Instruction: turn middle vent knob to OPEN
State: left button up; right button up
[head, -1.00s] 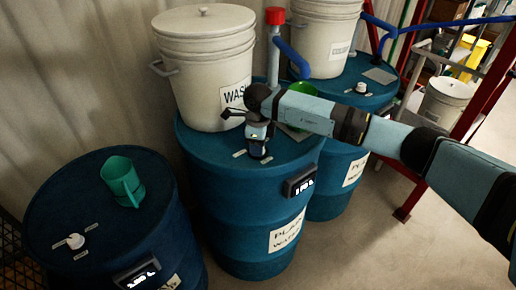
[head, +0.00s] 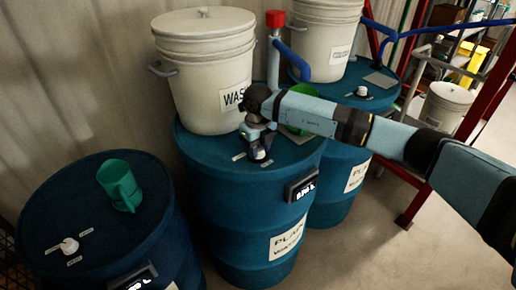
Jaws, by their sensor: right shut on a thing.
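The middle blue drum (head: 225,195) has small label strips on its lid (head: 291,158) beside its vent knob. My right gripper (head: 258,152) points down over that lid and is shut on the middle vent knob (head: 259,158), which is mostly hidden by the fingers. I cannot read the strips or tell which one the knob points to. The left drum's white knob (head: 69,245) and the far right drum's white knob (head: 361,91) stand free. My left gripper does not show.
A white bucket marked WASH (head: 205,75) stands on the middle drum behind my gripper. A green mug (head: 121,186) sits on the left drum. A green cup (head: 299,115) is partly hidden behind my right arm. A red-capped pipe (head: 274,45) rises behind.

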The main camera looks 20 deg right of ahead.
aim_at(258, 148)
dwell(0.5)
jog(key=o, duration=0.9)
notch_tip(258, 148, up, 14)
jog(key=shift+f+b, duration=0.1)
jog(key=shift+b, duration=0.8)
